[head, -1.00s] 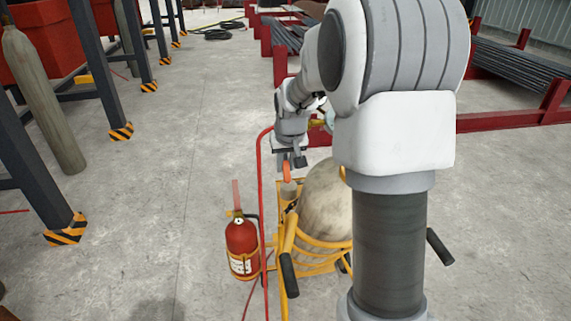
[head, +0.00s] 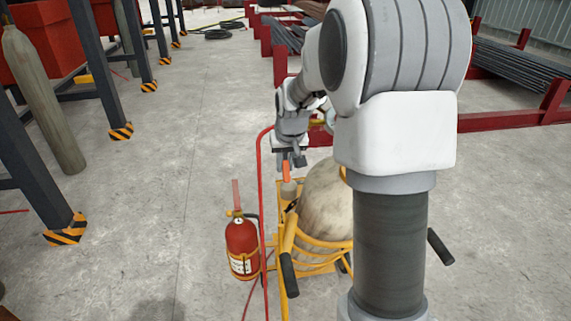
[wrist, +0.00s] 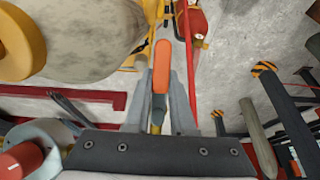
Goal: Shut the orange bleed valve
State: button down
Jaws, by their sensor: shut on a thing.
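The orange bleed valve lever (wrist: 161,68) stands between the two fingers of my gripper (wrist: 161,95) in the wrist view. My gripper is shut on the lever. In the head view the orange lever (head: 287,171) shows just below my gripper (head: 291,160), above the left side of a yellow-framed cart (head: 288,235). A small brass-coloured part (wrist: 156,128) shows at the lever's lower end in the wrist view. The valve body is mostly hidden by the gripper.
A pale rounded tank (head: 325,205) sits in the yellow cart. A red fire extinguisher (head: 242,248) stands left of it, with a red hose (head: 262,200) rising beside it. Dark posts (head: 38,165) line the left. The floor between is clear.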

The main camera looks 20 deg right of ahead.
jog(key=shift+w+a+r+m+t+y+b, duration=0.45)
jog(key=shift+m+t+y+b, duration=0.45)
jog(key=shift+m+b, duration=1.65)
jog(key=shift+w+a+r+m+t+y+b, duration=0.35)
jog(key=shift+m+t+y+b, duration=0.55)
jog(key=shift+m+b, duration=1.6)
jog(key=shift+w+a+r+m+t+y+b, duration=0.5)
jog(key=shift+m+t+b, duration=0.6)
jog(key=shift+m+b, duration=1.45)
jog(key=c, duration=0.8)
grip_release()
jog(key=shift+y, duration=0.3)
jog(key=shift+o, duration=0.2)
